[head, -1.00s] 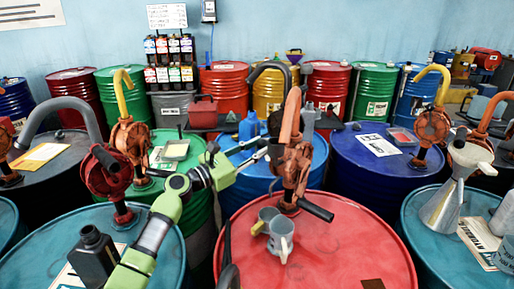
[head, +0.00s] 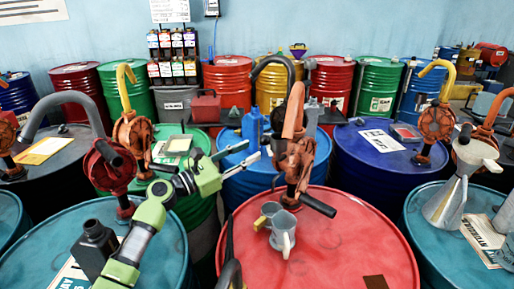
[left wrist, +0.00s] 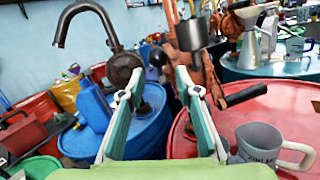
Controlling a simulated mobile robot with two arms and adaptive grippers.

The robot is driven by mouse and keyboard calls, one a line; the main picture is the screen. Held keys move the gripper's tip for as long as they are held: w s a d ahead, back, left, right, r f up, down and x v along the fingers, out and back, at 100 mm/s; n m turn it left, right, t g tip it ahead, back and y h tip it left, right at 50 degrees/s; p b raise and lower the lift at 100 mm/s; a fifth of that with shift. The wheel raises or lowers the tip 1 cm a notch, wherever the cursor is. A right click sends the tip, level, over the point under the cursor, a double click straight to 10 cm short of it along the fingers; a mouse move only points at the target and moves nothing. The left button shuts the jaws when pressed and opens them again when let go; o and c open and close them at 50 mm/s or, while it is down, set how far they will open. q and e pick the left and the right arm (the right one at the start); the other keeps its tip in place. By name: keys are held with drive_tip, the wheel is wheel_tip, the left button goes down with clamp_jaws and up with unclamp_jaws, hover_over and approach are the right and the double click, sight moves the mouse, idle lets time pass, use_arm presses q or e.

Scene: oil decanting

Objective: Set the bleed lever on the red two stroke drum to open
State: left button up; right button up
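The red drum (head: 330,250) stands in the front middle and carries a rusty orange hand pump (head: 297,160) with a black handle (head: 318,206). The pump also shows in the left wrist view (left wrist: 205,75), beyond my right-hand finger. A thin part with a dark knob (left wrist: 158,57) shows between the fingers there; I cannot tell whether it is the bleed lever or how it is set. My left gripper (head: 252,150) is open and empty, left of the pump and apart from it. Its fingers (left wrist: 157,95) are spread in the left wrist view. My right gripper is not in view.
Grey mugs (head: 282,230) stand on the red drum near the pump. A blue drum (head: 245,185) with a blue jug (head: 252,126) is behind. A teal drum (head: 165,265) with a black bottle (head: 95,248) is at left. A funnel (head: 450,200) stands on the right teal drum.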

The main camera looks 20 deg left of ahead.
use_arm(q)
drive_tip(key=shift+v, duration=0.85)
